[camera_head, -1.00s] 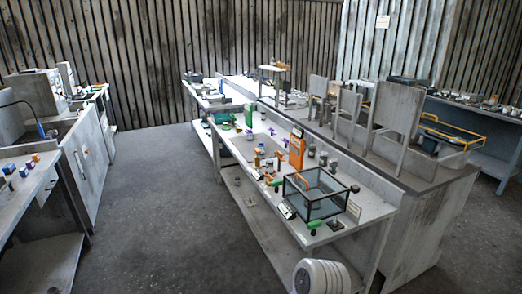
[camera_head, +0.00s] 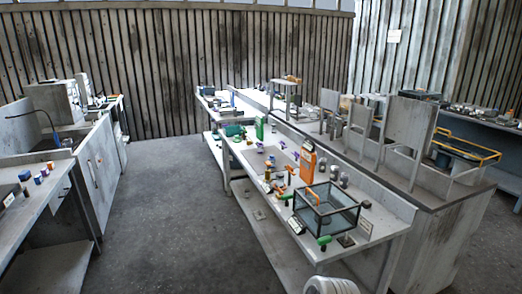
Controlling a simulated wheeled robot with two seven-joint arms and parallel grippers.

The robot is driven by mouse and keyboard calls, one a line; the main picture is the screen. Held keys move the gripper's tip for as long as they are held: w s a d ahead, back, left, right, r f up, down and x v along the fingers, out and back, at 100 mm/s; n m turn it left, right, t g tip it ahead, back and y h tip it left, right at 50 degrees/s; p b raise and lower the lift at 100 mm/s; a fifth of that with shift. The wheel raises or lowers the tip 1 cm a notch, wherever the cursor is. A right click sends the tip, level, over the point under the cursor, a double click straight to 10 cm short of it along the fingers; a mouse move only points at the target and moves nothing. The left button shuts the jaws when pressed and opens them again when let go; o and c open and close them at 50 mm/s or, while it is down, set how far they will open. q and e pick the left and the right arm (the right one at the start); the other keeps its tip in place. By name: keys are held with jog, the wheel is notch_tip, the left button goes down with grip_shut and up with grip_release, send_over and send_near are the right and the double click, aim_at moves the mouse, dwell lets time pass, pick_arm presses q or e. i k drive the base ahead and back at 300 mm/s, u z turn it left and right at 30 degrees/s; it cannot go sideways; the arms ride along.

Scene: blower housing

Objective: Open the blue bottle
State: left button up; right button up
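No blue bottle can be picked out with certainty; the small items are too far off to tell apart. Small blue items (camera_head: 45,172) stand with orange ones near the edge of the left bench. A small blue-purple item (camera_head: 271,159) stands among other small items on the middle bench.
The middle bench (camera_head: 375,237) carries a black-framed glass box (camera_head: 325,208) and an orange device (camera_head: 307,161). The left bench (camera_head: 58,195) runs along the left. Open floor (camera_head: 175,200) lies between them.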

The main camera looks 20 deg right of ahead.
aim_at(272, 161)
jog(key=u, duration=0.1)
jog(key=i, duration=5.8)
jog(key=z, duration=3.5)
jog(key=i, duration=0.3)
jog(key=z, duration=0.2)
